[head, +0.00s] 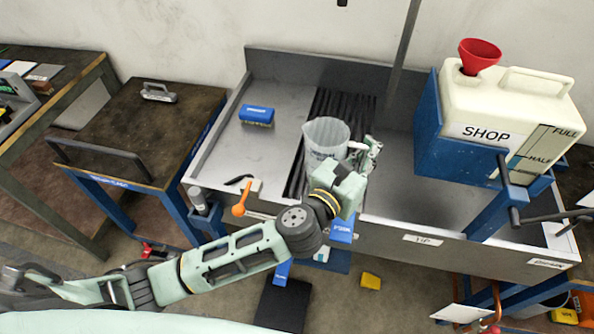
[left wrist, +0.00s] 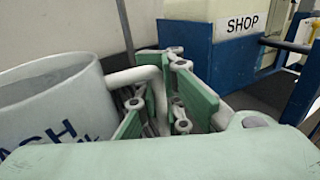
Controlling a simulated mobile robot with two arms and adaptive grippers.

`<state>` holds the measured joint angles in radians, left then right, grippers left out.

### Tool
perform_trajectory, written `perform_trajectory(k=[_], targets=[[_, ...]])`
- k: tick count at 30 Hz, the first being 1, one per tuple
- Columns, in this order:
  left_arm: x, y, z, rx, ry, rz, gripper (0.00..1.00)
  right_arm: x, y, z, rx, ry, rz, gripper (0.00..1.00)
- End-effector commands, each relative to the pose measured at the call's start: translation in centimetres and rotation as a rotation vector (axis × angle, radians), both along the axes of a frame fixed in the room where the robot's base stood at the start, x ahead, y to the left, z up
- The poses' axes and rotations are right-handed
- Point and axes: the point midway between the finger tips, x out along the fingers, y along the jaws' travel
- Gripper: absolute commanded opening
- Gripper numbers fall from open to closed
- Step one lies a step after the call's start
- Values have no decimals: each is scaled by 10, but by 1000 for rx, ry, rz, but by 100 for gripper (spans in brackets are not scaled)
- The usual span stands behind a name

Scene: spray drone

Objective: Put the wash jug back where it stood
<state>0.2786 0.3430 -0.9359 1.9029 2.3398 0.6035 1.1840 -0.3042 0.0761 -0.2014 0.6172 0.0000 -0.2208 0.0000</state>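The wash jug (head: 326,138) is a translucent pale jug. It is upright over the dark slatted grate (head: 343,104) of the metal sink bench; I cannot tell whether its base touches. My left gripper (head: 365,155) is at the jug's right side, with its green fingers on either side of the handle and seemingly shut on it. In the left wrist view, the jug (left wrist: 50,105) fills the left side, with dark lettering. Its white handle (left wrist: 135,75) runs in between the fingers (left wrist: 163,95). My right gripper is not in view.
A blue brush or sponge block (head: 257,115) lies on the bench's left tray. A large cream SHOP tank (head: 500,95) with a red funnel (head: 479,56) stands right in a blue holder. An orange-handled tool (head: 240,208) is at the front edge. A dark-topped cart (head: 140,130) stands left.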

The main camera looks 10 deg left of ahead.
Motion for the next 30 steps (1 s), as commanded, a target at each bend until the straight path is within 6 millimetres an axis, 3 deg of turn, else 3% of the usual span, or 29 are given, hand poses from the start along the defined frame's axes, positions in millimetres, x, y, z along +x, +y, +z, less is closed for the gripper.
perform_trajectory(k=[3, 9, 14, 30], targets=[[10, -8, 0, -2, -4, -12, 0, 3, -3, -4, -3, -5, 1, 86], [26, -16, -4, -6, -10, 29, 0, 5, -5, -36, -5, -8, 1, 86], [34, -17, -3, -1, -6, 54, 0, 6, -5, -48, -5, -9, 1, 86], [81, 76, -64, 1, -4, 60, 0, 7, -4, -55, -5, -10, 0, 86]])
